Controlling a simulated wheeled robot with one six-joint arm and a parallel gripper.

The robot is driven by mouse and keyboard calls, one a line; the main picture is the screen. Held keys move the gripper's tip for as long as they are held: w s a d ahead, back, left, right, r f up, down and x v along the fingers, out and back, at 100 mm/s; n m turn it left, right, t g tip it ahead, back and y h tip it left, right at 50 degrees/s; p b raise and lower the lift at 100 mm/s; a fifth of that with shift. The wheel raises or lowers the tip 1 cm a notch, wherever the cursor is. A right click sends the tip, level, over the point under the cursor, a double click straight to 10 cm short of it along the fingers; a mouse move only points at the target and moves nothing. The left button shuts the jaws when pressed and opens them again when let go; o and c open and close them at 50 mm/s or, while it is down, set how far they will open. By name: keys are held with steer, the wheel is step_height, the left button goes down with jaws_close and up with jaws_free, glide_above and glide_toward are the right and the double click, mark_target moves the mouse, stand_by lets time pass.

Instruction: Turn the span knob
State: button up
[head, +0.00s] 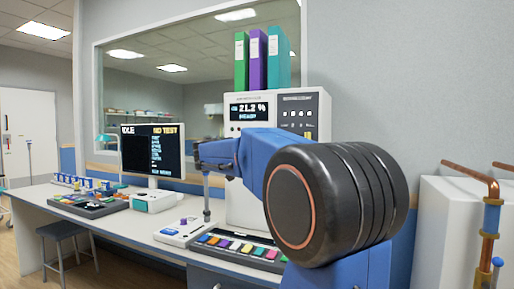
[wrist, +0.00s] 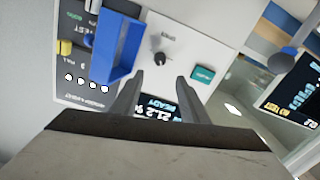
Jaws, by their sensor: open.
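A small black knob (wrist: 160,59) sits on the white front panel of an instrument (wrist: 185,50) in the wrist view, which shows the panel upside down. A small label beside the knob is too blurred to read surely. My gripper (wrist: 160,76) is open and empty, its two grey fingers apart. In this view the knob lies just beyond the fingertips, about midway between them, and no contact shows. In the head view the instrument (head: 239,98) stands on the bench with its display (head: 249,111) reading 21.2 %. My blue arm hides its lower front and the knob there.
Beside the knob are a teal button (wrist: 203,74) and a large blue handle (wrist: 117,47) standing out from the panel. A yellow knob (wrist: 65,47) is farther left. A monitor (head: 153,150) and a white box (head: 154,200) stand on the bench. Binders (head: 258,58) stand on top.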

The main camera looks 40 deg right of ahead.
steer(key=x, duration=1.3)
steer(key=shift+s, duration=0.1)
jaws_close()
